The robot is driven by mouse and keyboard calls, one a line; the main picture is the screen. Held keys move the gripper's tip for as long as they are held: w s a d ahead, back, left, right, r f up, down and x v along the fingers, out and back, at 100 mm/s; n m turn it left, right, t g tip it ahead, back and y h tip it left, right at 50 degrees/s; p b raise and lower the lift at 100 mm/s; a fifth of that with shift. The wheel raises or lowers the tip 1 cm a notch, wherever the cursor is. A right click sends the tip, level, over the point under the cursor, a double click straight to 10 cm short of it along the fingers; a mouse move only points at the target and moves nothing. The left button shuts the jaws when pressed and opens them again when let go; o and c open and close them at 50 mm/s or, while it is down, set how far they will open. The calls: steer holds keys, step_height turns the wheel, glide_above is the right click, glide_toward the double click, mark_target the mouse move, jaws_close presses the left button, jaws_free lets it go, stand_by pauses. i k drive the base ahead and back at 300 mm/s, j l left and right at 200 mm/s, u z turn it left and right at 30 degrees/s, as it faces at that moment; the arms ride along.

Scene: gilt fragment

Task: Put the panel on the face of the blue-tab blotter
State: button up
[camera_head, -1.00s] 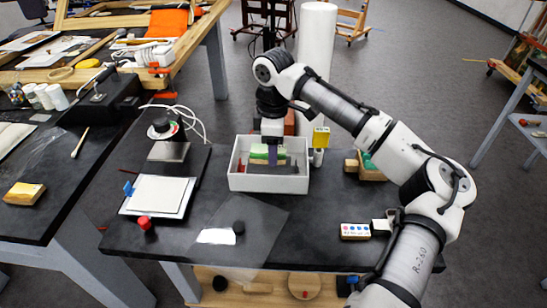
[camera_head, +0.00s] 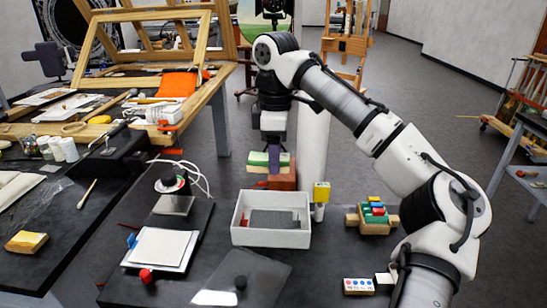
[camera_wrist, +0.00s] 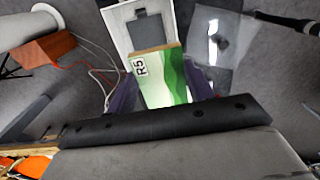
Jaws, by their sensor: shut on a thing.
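The panel (camera_head: 258,159), painted green and cream, is held in my gripper (camera_head: 274,163) above and behind the white tray. In the wrist view the panel (camera_wrist: 163,78) shows an "R5" label on its edge and sits between the two purple fingers of my gripper (camera_wrist: 163,92). The gripper is shut on it. The blotter (camera_head: 160,248) lies flat on the dark table at the left, a pale square sheet with a blue tab (camera_head: 131,240) at its left edge. Its face looks bare. The panel is well apart from the blotter, to its upper right.
The white tray (camera_head: 240,236) has a grey floor patch. A red knob (camera_head: 146,275) stands at the blotter's front edge. A lamp-like device (camera_head: 170,184) with white cables is behind it. A clear sheet (camera_head: 262,271) with a black knob lies in front of the tray.

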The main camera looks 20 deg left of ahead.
mark_target(162, 245)
steer(key=k+l, duration=0.15)
steer(key=k, duration=0.3)
steer(key=k+l, duration=0.2)
steer(key=k, duration=0.2)
